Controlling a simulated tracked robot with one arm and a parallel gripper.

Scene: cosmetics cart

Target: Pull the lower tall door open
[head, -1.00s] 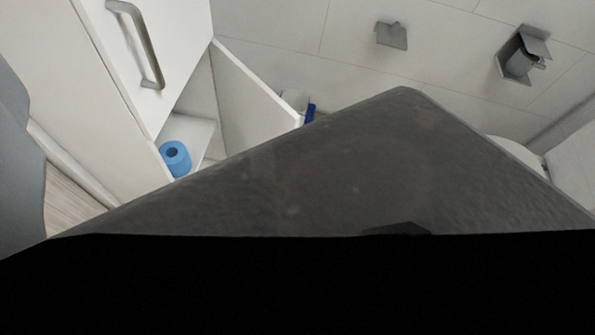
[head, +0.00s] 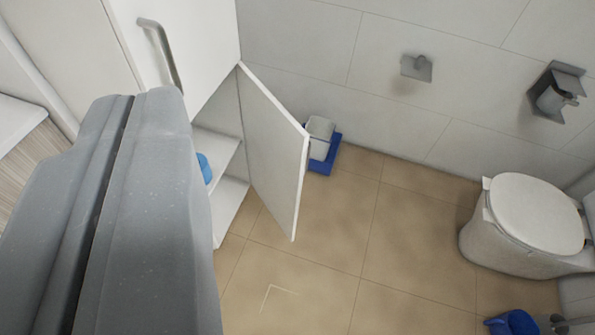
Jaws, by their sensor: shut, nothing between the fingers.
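The white cabinet's lower door (head: 272,150) stands swung open at a wide angle, hinged on the side toward the tiled wall. Its interior shelves (head: 222,152) show, with a blue roll (head: 205,168) partly hidden on the upper one. Above it, a closed white panel (head: 205,35) carries a grey bar handle (head: 165,50). My gripper (head: 135,97) is the large grey shape at the left, its two halves shut along a dark seam, with nothing visible held. It overlaps the cabinet front in the picture, left of the open door; I cannot tell if it touches anything.
A bin on a blue base (head: 322,145) stands by the wall behind the door. A white toilet (head: 525,225) is at the right, with a blue item (head: 512,322) below it. The tiled floor (head: 350,255) between is clear.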

